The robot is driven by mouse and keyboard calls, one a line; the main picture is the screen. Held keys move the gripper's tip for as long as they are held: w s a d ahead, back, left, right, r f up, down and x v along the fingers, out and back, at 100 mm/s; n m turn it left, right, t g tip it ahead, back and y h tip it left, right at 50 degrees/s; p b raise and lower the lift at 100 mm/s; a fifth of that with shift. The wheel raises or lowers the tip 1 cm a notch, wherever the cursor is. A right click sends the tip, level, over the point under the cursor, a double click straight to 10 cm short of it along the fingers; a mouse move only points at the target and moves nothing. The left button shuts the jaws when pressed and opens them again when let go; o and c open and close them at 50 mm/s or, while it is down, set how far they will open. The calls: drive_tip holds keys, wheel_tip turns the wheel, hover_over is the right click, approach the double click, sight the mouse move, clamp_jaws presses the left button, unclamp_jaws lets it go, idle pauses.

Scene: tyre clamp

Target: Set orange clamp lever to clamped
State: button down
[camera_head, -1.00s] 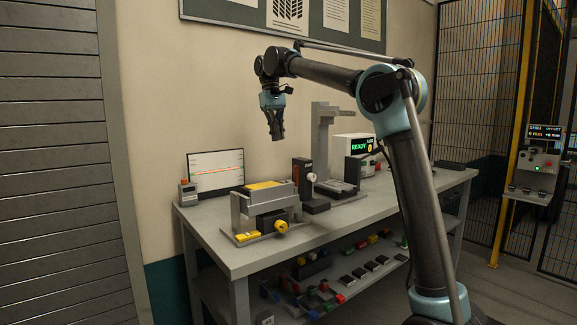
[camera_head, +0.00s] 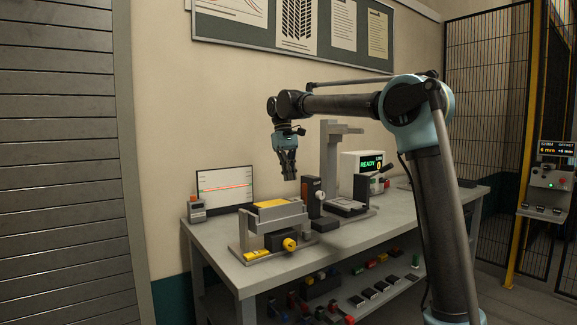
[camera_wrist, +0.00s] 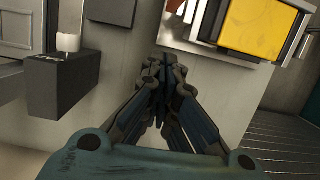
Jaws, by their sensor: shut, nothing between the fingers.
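My gripper (camera_head: 289,178) is shut and empty. It hangs fingers-down above the bench, in the picture just right of and above the yellow-topped fixture (camera_head: 279,208). In the wrist view its fingertips (camera_wrist: 155,62) are together over the grey bench, with the yellow top (camera_wrist: 258,24) at the upper right. A dark upright block with a small orange patch (camera_head: 317,184) stands right of the fixture; I cannot tell whether this patch is the orange clamp lever. No lever position can be made out.
A yellow knob (camera_head: 290,244) sticks out of the fixture's front. A grey stand (camera_head: 331,150) and a READY display box (camera_head: 366,168) stand to the right, a screen (camera_head: 225,186) at the back left. The wrist view shows a dark block (camera_wrist: 60,85) at left.

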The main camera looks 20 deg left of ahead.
sight(304, 195)
drive_tip(key=shift+s+d+f, duration=0.45)
drive_tip(key=shift+s+d, duration=0.3)
drive_tip(key=shift+d, duration=0.1)
drive_tip(key=shift+s+d+f, duration=0.45)
drive_tip(key=shift+s+d, duration=0.25)
drive_tip(key=shift+d, duration=0.15)
drive_tip(key=shift+s, duration=0.1)
drive_tip(key=shift+d+r+t+y, duration=0.1)
drive_tip(key=shift+d+t+y, duration=0.1)
drive_tip(key=shift+t+y, duration=0.25)
